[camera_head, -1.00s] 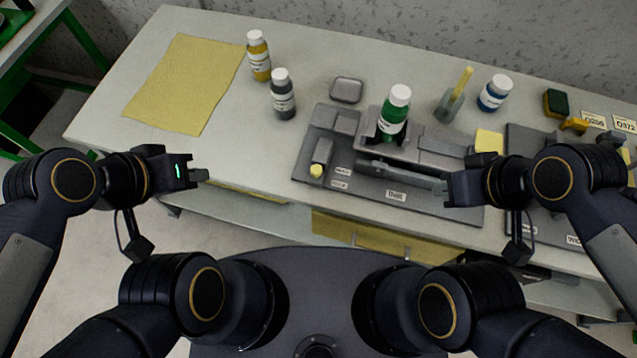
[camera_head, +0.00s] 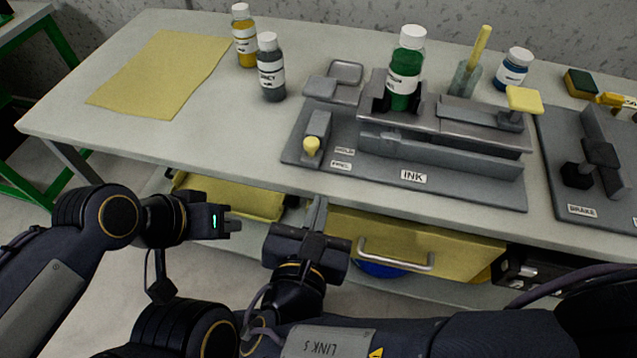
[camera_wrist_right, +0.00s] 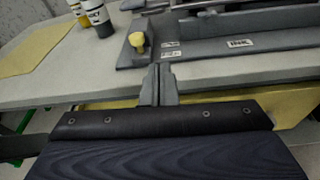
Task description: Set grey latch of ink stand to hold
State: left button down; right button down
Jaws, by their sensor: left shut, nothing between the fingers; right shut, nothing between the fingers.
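The ink stand (camera_head: 463,189) is a grey base plate labelled INK near the table's front edge. Its grey latch (camera_head: 319,124) at the left end has a yellow knob (camera_head: 311,146), beside small HOLD and FREE labels. The knob also shows in the right wrist view (camera_wrist_right: 137,40). I cannot tell surely which label it is set to. A green bottle (camera_head: 403,85) stands upright in the holder. My right gripper (camera_head: 319,203) is shut and empty, in front of the table edge below the latch, apart from it. My left gripper (camera_head: 236,225) is shut and empty, further left.
A yellow bottle (camera_head: 245,40) and a grey bottle (camera_head: 271,72) stand left of the stand. A yellow sheet (camera_head: 162,72) lies at the table's left. The BRAKE stand (camera_head: 610,207) is at the right. A yellow drawer (camera_head: 450,258) is below the tabletop.

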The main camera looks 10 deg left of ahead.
aim_at(315, 140)
pick_arm(q)
jog(key=shift+d+f, duration=0.2)
jog(key=shift+f, duration=0.45)
pick_arm(e)
jog(key=s+a+n+y, duration=0.1)
jog(key=s+a+f+n+t, duration=0.1)
jog(key=shift+s+a+y, duration=0.2)
jog(key=shift+a+y, duration=0.15)
jog(key=shift+y, duration=0.05)
pick_arm(q)
jog(key=shift+b, duration=0.3)
pick_arm(e)
jog(key=shift+w, duration=0.15)
